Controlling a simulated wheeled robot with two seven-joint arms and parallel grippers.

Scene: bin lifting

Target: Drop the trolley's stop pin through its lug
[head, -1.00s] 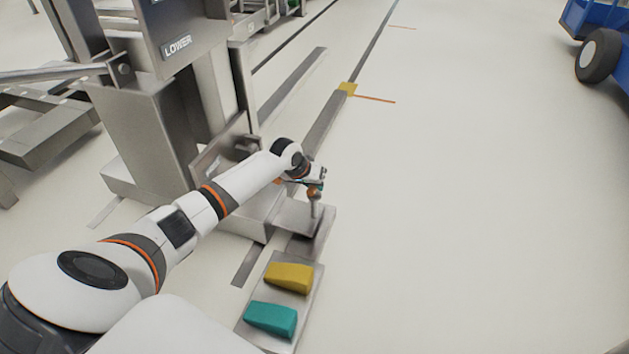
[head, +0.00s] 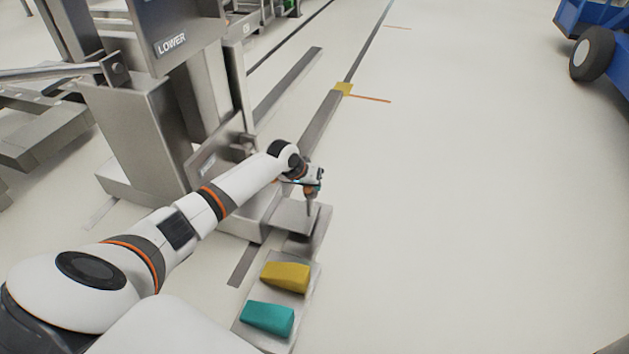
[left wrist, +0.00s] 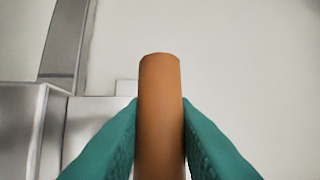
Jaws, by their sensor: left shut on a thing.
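My left gripper (head: 313,184) is at the end of the arm reaching in from the left, low over a flat steel plate beside the steel machine. It is shut on the stop pin, whose orange-brown round grip (left wrist: 160,110) stands between the teal fingers in the left wrist view. In the head view the pin's grey shank (head: 310,208) points down over the steel plate (head: 290,217). I cannot tell whether its tip touches or enters anything. The lug cannot be made out clearly. My right gripper is not in view.
The steel machine (head: 150,130), marked LOWER, stands at left. A yellow wedge (head: 285,277) and a teal wedge (head: 267,318) lie on a plate in front. A blue wheeled vehicle (head: 600,15) stands far right; floor between is clear.

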